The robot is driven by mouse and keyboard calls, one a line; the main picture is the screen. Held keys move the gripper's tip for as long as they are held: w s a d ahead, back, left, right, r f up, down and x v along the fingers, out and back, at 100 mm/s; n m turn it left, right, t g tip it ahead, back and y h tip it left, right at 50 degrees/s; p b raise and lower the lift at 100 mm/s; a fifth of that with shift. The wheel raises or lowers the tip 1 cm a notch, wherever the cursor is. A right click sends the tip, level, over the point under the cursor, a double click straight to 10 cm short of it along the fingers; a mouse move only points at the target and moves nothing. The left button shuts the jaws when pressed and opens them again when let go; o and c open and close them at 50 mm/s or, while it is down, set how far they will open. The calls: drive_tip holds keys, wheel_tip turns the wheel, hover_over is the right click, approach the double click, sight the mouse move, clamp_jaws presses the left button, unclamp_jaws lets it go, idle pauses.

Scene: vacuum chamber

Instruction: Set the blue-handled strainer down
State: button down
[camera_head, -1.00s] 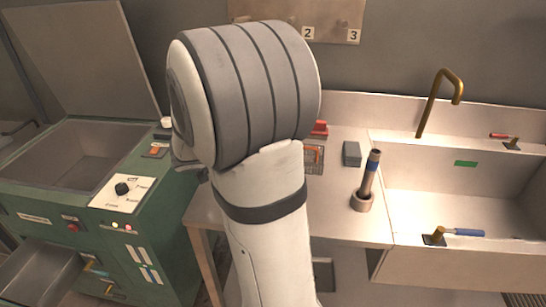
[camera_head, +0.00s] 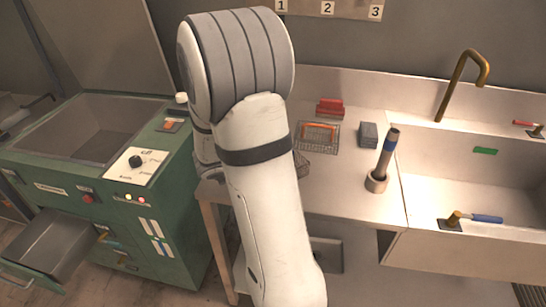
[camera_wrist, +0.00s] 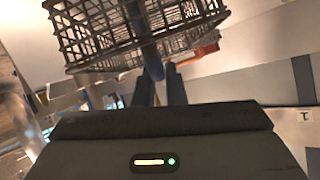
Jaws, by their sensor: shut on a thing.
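The blue-handled strainer is a dark wire basket (camera_wrist: 110,32) across the top of the wrist view. Its blue handle (camera_wrist: 152,62) runs down between the fingers of my gripper (camera_wrist: 161,88), which is shut on it. In the head view a corner of a wire basket (camera_head: 318,166), apparently this strainer, shows just right of my arm over the counter's front part. My gripper and the blue handle are hidden behind my arm there. I cannot tell whether the basket touches the counter.
An orange-handled wire basket (camera_head: 318,137) sits on the counter (camera_head: 345,200) behind the strainer. A red block (camera_head: 330,107), a grey block (camera_head: 368,134) and an upright tube in a ring (camera_head: 384,160) stand nearby. The sink (camera_head: 460,180) is right; a green machine (camera_head: 150,190) is left.

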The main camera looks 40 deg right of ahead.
drive_tip(key=shift+f, duration=0.2)
drive_tip(key=c, duration=1.5)
unclamp_jaws()
drive_tip(key=shift+r, duration=0.1)
